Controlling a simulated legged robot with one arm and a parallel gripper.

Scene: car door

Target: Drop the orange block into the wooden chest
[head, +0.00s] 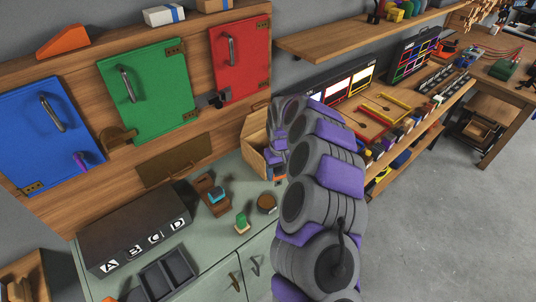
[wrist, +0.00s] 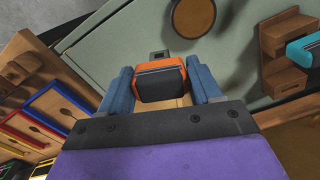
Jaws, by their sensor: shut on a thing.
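My gripper (wrist: 160,76) is shut on the orange block (wrist: 159,68), which has a dark grey face and sits between the two blue fingers in the wrist view. In the head view my gripper (head: 276,168) is low beside the wooden chest, and the block there is mostly hidden. The wooden chest (head: 253,136) is a light wood box with an open top, at the back right of the green counter. My arm covers its right side. I cannot tell whether the block is over the chest's opening.
The green counter (head: 228,175) bears a wooden stand with a teal block (head: 215,194), a green peg (head: 241,222), a round brown piece (head: 266,204) and a dark lettered box (head: 130,225). Blue, green and red doors (head: 240,58) are behind. A shelf bench (head: 400,120) stands right.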

